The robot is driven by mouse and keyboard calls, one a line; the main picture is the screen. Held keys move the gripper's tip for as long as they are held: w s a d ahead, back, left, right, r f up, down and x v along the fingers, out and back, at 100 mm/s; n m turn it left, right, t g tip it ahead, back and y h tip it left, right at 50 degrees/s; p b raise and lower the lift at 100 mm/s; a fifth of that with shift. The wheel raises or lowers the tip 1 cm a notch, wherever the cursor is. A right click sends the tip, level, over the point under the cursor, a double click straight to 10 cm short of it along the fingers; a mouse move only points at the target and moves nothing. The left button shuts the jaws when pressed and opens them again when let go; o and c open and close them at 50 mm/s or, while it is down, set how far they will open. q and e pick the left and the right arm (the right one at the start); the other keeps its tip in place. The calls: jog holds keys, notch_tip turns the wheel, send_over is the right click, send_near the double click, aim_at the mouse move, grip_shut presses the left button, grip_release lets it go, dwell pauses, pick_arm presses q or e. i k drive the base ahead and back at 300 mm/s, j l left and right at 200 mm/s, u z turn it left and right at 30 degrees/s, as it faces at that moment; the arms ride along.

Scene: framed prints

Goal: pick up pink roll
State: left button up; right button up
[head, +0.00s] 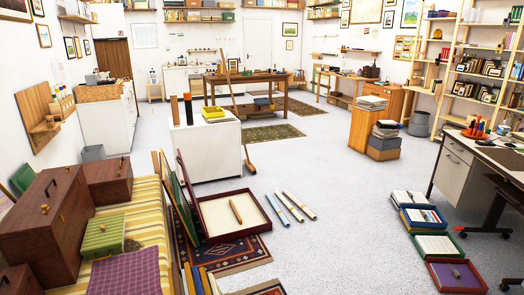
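Three slim rolls lie side by side on the pale floor near the middle of the head view. The left one is a blue-grey roll (277,210). The middle one is a pale roll (289,206). The right one is a beige to pinkish roll (299,204). They are too small for me to tell surely which is the pink roll. Neither of my grippers is in view.
An open dark-red tray (233,195) with a brown stick lies left of the rolls on a patterned rug (228,258). A white cabinet (207,147) stands behind. Several shallow boxes (437,245) line the floor at right. Floor between is clear.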

aim_at(291, 196)
jog(key=i+l, duration=0.25)
jog(key=l, duration=0.15)
jog(key=i+l, duration=0.2)
jog(key=l, duration=0.2)
jog(key=i+l, duration=0.25)
jog(key=l, duration=0.15)
jog(key=i+l, duration=0.2)
jog(key=l, duration=0.2)
jog(key=i+l, duration=0.25)
jog(key=l, duration=0.15)
jog(key=i+l+u, duration=0.1)
jog(key=l, duration=0.3)
jog(key=i+l, duration=0.1)
jog(key=i, duration=0.5)
jog(key=i+l, duration=0.15)
jog(key=i, duration=0.5)
jog(key=i+j, duration=0.25)
jog(key=j+u, duration=0.05)
jog(key=j, duration=0.05)
